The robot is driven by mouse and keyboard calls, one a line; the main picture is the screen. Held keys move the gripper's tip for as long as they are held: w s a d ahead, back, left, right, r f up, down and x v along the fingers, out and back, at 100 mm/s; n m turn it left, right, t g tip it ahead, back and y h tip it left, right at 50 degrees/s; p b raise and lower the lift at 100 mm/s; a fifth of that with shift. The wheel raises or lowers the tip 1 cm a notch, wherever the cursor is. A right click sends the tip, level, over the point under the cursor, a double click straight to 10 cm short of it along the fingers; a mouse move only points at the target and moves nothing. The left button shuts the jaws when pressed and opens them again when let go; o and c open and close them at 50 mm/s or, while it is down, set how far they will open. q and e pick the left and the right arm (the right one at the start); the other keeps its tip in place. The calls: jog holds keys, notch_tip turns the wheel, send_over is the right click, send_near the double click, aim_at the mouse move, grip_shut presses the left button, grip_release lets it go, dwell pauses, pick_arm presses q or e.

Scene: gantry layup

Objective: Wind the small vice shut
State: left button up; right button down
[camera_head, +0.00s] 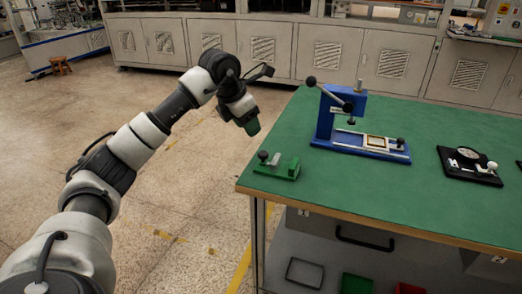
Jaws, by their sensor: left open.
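The small green vice (285,169) sits near the left front corner of the green-topped table. A dark round knob stands at its left end, with a small pale part beside it. Its jaw gap is too small to make out. My left gripper (251,125) hangs in the air left of the table, above and left of the vice and apart from it. It points downward and is open, with nothing seen in it. My right gripper is out of view.
A blue lever press (325,122) with a long base stands right of the vice on the table (400,205). A black fixture (466,178) lies farther right. The tabletop in front of the press is clear. Bins show on a shelf below; grey cabinets (326,50) line the back.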

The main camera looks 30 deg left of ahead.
aim_at(262, 153)
pick_arm(q)
jog(key=x, duration=1)
jog(key=shift+w+d+f+b, duration=0.1)
jog(key=shift+d+b, duration=0.1)
jog(key=shift+b, duration=0.15)
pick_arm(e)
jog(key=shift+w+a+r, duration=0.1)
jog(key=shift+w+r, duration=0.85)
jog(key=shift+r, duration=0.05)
pick_arm(q)
jog(key=c, duration=0.6)
jog(key=shift+c, duration=0.2)
